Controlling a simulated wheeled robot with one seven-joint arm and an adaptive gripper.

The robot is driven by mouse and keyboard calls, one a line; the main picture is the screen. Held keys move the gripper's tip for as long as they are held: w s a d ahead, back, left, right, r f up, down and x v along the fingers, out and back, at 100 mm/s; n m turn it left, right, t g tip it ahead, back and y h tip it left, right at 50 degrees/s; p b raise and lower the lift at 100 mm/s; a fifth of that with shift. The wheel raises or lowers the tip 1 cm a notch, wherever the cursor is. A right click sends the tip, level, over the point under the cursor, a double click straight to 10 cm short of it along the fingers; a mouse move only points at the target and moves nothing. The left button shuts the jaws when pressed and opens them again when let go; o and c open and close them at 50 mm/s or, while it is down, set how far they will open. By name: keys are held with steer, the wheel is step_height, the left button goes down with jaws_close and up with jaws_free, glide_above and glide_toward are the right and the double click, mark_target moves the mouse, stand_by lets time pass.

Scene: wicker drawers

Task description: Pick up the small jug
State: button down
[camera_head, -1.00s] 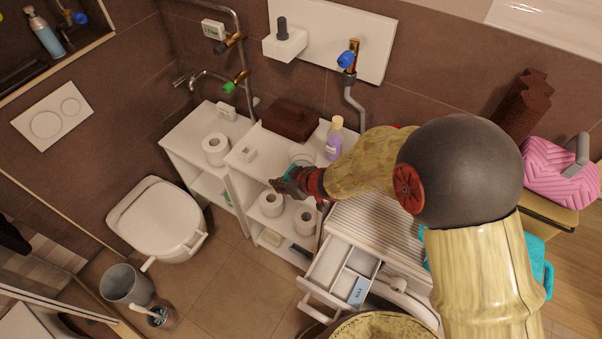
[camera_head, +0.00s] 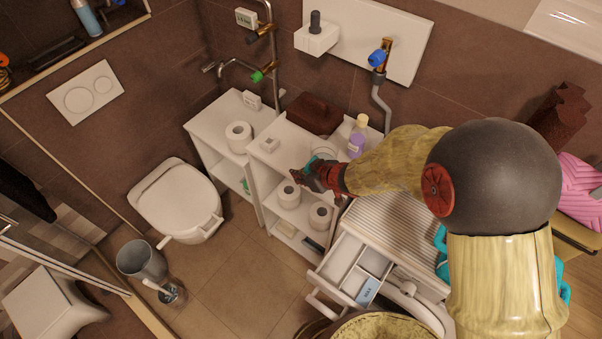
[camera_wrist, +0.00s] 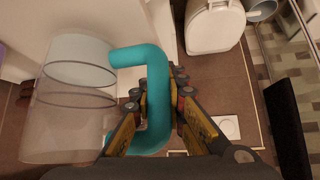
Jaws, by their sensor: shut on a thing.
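The small jug is a clear, see-through vessel with a thick teal handle. In the wrist view the jug (camera_wrist: 75,105) fills the left side, with its handle (camera_wrist: 130,57) reaching over to my gripper (camera_wrist: 160,95). My gripper's fingers are shut on the handle. The clear body stands beside the fingers, to their left. In the head view my gripper (camera_head: 308,178) is by the top of the white shelf unit, and the jug (camera_head: 325,151) is partly hidden behind it. I cannot tell whether the jug's base touches the shelf top.
A purple bottle (camera_head: 356,140) stands close to the jug. A dark brown box (camera_head: 315,114) lies behind. Toilet rolls (camera_head: 288,193) sit on the shelf below. An open drawer (camera_head: 345,262) juts out at front right.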

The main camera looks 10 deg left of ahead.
steer(key=s+d+r+p, duration=0.5)
steer(key=s+r+p, duration=0.1)
steer(key=s+r, duration=0.6)
steer(key=shift+s, duration=0.4)
stand_by(0.4)
steer(key=shift+s+d, duration=0.1)
steer(key=shift+s, duration=0.05)
